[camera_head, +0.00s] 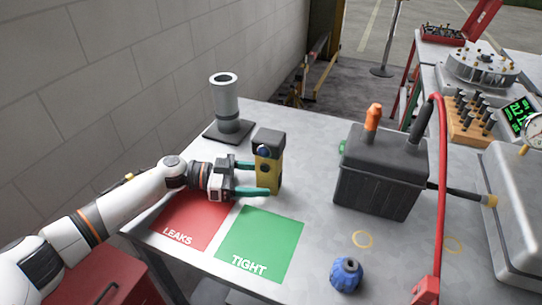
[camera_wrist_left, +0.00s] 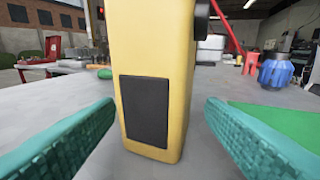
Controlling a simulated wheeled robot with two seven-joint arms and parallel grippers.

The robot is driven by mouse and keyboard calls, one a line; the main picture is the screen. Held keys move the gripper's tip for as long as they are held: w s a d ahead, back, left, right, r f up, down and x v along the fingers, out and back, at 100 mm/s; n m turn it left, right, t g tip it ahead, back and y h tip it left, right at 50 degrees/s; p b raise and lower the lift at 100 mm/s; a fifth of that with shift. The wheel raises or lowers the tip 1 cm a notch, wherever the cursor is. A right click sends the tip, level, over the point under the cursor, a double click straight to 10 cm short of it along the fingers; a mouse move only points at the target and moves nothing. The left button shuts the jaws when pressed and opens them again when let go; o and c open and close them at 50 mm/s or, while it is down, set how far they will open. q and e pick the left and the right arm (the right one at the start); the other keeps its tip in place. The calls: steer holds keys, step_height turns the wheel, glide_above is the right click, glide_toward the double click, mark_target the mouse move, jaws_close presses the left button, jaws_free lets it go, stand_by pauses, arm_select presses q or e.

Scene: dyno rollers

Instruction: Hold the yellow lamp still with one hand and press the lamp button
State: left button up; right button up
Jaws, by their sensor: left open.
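The yellow lamp (camera_head: 268,174) stands upright on the table, with a black top and a dark round part on its upper front. It fills the middle of the left wrist view (camera_wrist_left: 180,60), where a black panel shows on its near face and a dark knob sticks out at its upper right edge. I cannot tell which part is the button. My left gripper (camera_head: 254,178) is open, its green fingers on either side of the lamp's lower body. In the wrist view a gap shows between each finger and the lamp. My right gripper is not in view.
A red LEAKS mat (camera_head: 190,222) and a green TIGHT mat (camera_head: 260,245) lie in front. A grey cylinder on a base (camera_head: 226,105) stands behind. A black box (camera_head: 380,180) with an orange-topped post stands right, a blue knobbed part (camera_head: 346,275) nearer. Table between mats and box is clear.

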arm_select(q)
steer(key=shift+d, duration=0.5)
steer(key=shift+d+f, duration=0.1)
steer(key=shift+d, duration=0.25)
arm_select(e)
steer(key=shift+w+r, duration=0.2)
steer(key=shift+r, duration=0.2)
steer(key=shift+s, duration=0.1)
arm_select(q)
steer(key=shift+c, duration=0.7)
steer(key=c, duration=0.7)
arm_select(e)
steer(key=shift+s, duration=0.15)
arm_select(q)
steer(key=shift+o, duration=0.2)
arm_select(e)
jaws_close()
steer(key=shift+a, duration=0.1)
